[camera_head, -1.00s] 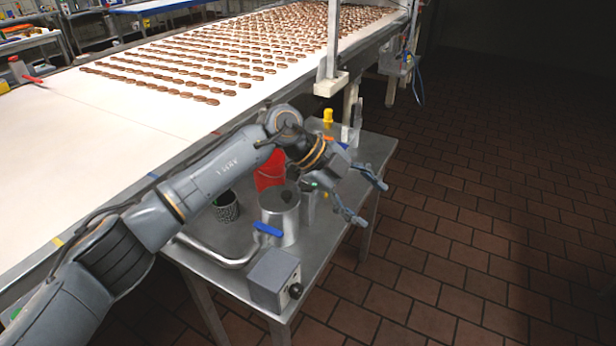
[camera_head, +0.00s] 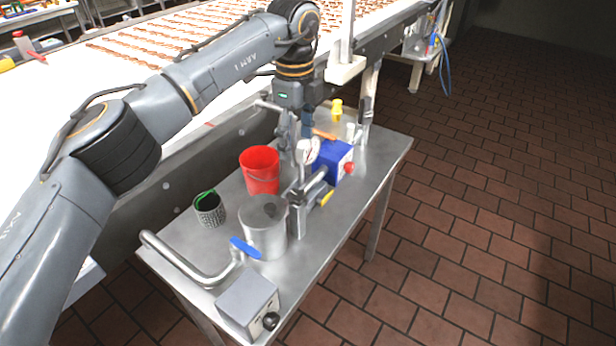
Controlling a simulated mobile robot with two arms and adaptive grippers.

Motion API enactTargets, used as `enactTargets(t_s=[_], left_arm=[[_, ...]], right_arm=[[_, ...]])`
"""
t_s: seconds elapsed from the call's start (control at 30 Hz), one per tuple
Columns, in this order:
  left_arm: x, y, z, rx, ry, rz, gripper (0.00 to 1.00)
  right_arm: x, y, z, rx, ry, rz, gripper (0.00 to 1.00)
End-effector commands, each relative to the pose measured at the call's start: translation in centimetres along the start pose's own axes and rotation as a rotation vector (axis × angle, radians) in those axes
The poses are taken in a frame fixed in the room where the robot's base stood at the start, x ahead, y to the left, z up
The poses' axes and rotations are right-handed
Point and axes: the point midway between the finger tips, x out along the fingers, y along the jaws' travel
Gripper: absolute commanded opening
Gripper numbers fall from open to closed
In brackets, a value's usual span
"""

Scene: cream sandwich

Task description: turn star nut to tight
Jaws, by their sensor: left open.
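My left gripper (camera_head: 295,140) points down over the back part of a steel side table, behind a round pressure gauge (camera_head: 308,151). Its fingers are apart and I see nothing between them. I cannot tell for sure which part is the star nut. A black round knob (camera_head: 271,320) is on a grey box (camera_head: 247,302) at the table's front corner. A red knob (camera_head: 348,168) is on a blue box (camera_head: 331,162). My right gripper is out of view.
The steel table (camera_head: 330,235) also bears a red bucket (camera_head: 260,172), a dark mesh cup (camera_head: 209,210), a bent steel pipe (camera_head: 185,262) with a blue handle (camera_head: 244,248), and a yellow-topped item (camera_head: 337,108). A conveyor with chocolate pieces runs behind. Tiled floor is clear at right.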

Motion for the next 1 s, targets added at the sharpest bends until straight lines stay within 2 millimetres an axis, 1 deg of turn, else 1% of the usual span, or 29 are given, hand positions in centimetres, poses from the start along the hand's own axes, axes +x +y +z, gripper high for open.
enactTargets(t_s=[0.1,0.17,0.3,0.4,0.6,0.7,0.8,1.0], left_arm=[[1.1,0.1,0.1,0.000,0.000,0.003,0.67],[2.0,0.1,0.0,0.000,0.001,0.004,0.67],[4.9,0.1,0.0,0.002,0.003,0.005,0.67],[7.0,0.1,-0.1,0.001,0.003,0.004,0.67],[10.9,0.1,-0.1,0.001,0.004,0.003,0.67],[12.2,0.0,-0.1,0.001,0.002,0.002,0.67],[13.1,0.0,-0.1,0.001,0.002,0.001,0.67],[13.7,0.0,-0.1,0.002,0.002,-0.001,0.67]], right_arm=[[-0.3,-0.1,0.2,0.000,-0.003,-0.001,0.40],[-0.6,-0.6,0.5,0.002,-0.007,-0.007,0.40],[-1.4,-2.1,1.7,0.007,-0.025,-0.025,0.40],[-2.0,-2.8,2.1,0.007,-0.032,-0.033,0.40],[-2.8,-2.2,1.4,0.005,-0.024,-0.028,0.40],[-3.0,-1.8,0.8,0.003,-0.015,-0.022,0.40],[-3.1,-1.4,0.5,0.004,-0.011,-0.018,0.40],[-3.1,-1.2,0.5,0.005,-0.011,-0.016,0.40]])
